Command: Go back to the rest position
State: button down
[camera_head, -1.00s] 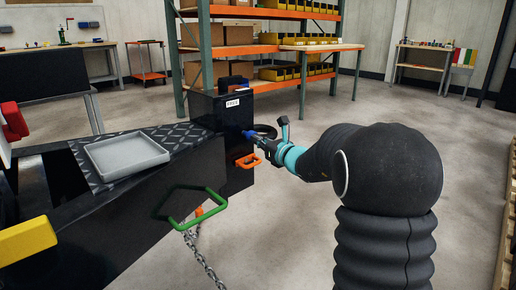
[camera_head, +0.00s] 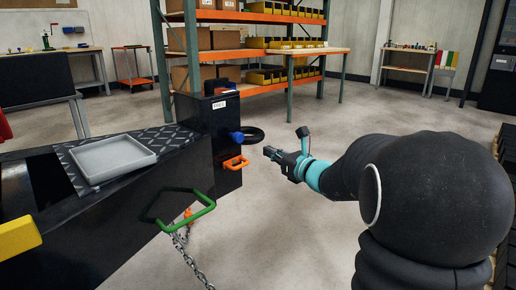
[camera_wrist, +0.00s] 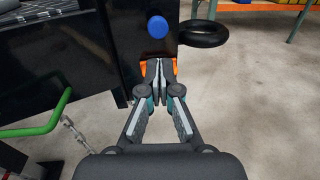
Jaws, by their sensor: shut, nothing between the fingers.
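My gripper (camera_head: 271,153) is shut and empty in the head view, held out in front of my arm over the floor, to the right of the black box (camera_head: 207,130). A gap shows between it and the orange handle (camera_head: 236,164) on the box. In the wrist view my gripper (camera_wrist: 159,66) points toward the black box, with its fingers together. A blue round knob (camera_wrist: 157,27) and a black ring (camera_wrist: 203,34) lie beyond the fingertips. The orange handle (camera_wrist: 174,66) is partly hidden behind the fingers.
A black trailer frame carries a grey tray (camera_head: 112,157), a green handle (camera_head: 186,226) and a hanging chain (camera_head: 190,262). A yellow block (camera_head: 18,237) is at the left. A shelf rack (camera_head: 250,45) stands behind. The floor (camera_head: 390,110) behind my arm is open.

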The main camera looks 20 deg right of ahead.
jog(key=s+a+f+n+g+p, duration=0.1)
jog(key=s+a+f+n+g, duration=0.4)
jog(key=s+n, duration=0.4)
jog(key=s+a+f+n+g+p, duration=0.1)
jog(key=s+a+f+n+g, duration=0.1)
jog(key=s+f+n+g, duration=0.45)
jog(key=s+d+r+n+g+h+p, duration=0.1)
jog(key=s+n+h, duration=0.2)
jog(key=s+n, duration=0.4)
jog(key=s+d+r+n+h+p, duration=0.1)
jog(key=s+n+h+p, duration=0.15)
jog(key=s+n, duration=0.45)
jog(key=s+a+r+n+t+h+p, duration=0.1)
jog(key=s+a+r+t+p, duration=0.1)
jog(key=s+r, duration=0.4)
jog(key=shift+s+r+n+h, duration=0.15)
jog(key=shift+r+n+h, duration=0.2)
jog(key=shift+r, duration=0.2)
